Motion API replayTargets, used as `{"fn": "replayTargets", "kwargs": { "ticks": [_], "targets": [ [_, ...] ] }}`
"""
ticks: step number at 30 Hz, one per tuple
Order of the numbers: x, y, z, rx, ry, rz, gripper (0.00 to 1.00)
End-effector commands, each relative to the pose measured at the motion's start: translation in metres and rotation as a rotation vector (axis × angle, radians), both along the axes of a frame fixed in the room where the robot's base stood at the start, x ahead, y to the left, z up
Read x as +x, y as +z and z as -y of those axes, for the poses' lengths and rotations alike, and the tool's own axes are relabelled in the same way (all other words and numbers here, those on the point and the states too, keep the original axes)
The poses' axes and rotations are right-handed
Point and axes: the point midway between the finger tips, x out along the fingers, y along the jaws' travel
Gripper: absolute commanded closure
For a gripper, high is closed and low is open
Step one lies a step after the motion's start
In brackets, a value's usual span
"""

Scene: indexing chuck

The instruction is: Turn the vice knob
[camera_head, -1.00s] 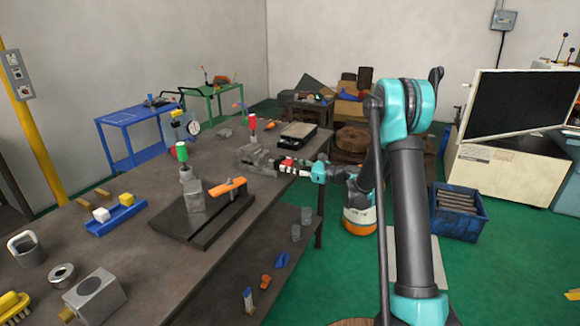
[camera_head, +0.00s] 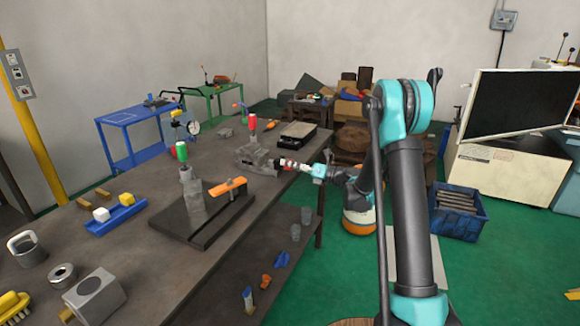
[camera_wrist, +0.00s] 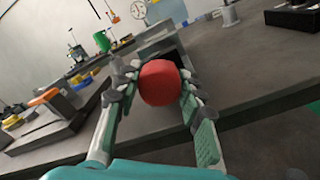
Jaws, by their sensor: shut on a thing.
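The grey vice (camera_head: 253,155) stands at the far right edge of the workbench in the head view. Its red knob (camera_wrist: 160,82) fills the space between the fingertips in the wrist view. My gripper (camera_head: 290,164) reaches in from the right at the bench edge, level with the vice. In the wrist view my gripper (camera_wrist: 158,88) has one finger on each side of the red knob and is shut on it. The vice body behind the knob is mostly hidden in the wrist view.
A red-handled clamp (camera_head: 253,124) stands beside the vice. A dark tray (camera_head: 298,132) lies behind it. A dark base with an orange-handled fixture (camera_head: 228,187) and a blue tray (camera_head: 117,218) lie nearer. A blue crate (camera_head: 458,212) is on the green floor.

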Motion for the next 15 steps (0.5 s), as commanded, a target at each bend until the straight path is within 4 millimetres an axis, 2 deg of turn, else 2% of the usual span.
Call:
{"fn": "replayTargets", "kwargs": {
  "ticks": [15],
  "targets": [
    [-0.001, -0.0008, 0.0001, 0.025, 0.002, -0.075, 0.91]
  ]
}}
